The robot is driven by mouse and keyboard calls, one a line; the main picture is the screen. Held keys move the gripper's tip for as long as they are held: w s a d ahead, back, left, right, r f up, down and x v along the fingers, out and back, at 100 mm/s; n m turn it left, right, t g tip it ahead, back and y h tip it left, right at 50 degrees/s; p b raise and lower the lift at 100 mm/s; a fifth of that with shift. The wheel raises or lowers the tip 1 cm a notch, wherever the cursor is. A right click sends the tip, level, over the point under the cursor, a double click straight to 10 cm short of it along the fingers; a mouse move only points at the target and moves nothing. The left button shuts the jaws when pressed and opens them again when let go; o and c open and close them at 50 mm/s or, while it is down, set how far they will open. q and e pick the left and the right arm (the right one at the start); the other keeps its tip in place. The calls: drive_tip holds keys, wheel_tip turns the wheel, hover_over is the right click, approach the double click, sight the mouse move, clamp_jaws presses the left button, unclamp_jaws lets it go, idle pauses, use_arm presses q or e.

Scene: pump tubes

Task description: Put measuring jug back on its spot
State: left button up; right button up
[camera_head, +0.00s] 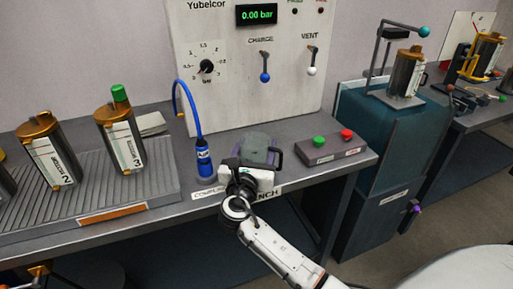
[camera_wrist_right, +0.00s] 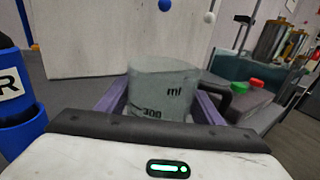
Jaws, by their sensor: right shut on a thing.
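The measuring jug (camera_head: 262,141) is a translucent grey cup with a dark handle, over the bench between the blue air-hose nozzle and the button box. In the right wrist view the jug (camera_wrist_right: 163,84) stands roughly upright, with "ml" and "300" marks showing and its handle to the right. My right gripper (camera_head: 259,156) is shut on the jug, with a purple finger on each side of it. Whether the jug's base touches the bench is hidden by the gripper.
The blue nozzle (camera_head: 204,160) stands close left of my right gripper. The button box (camera_head: 332,146) with green and red buttons is to the right. The gauge panel (camera_head: 215,100) rises behind. Metal canisters (camera_head: 121,140) stand on the ribbed tray (camera_head: 100,190) at left.

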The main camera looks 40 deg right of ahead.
sight(251, 160)
use_arm(q)
drive_tip(key=shift+s, duration=0.1)
use_arm(e)
drive_tip(key=o, duration=1.1)
drive_tip(key=shift+c, duration=0.2)
drive_tip(key=shift+r, duration=0.1)
drive_tip(key=shift+s+a+p, duration=0.25)
drive_tip(key=shift+p, duration=0.05)
drive_tip(key=p+v, duration=0.1)
drive_tip(key=v, duration=0.2)
drive_tip(key=p+v, duration=0.2)
drive_tip(key=v, duration=0.1)
drive_tip(key=shift+s+a+r, duration=0.25)
drive_tip(key=p+v, duration=0.1)
drive_tip(key=v, duration=0.2)
drive_tip(key=shift+s+a+f+p, duration=0.1)
drive_tip(key=shift+s+a+p, duration=0.15)
drive_tip(key=shift+p, duration=0.05)
drive_tip(key=shift+s+a, duration=0.3)
use_arm(q)
drive_tip(key=r, duration=0.3)
drive_tip(key=shift+s+a+r, duration=0.2)
drive_tip(key=shift+a, duration=0.1)
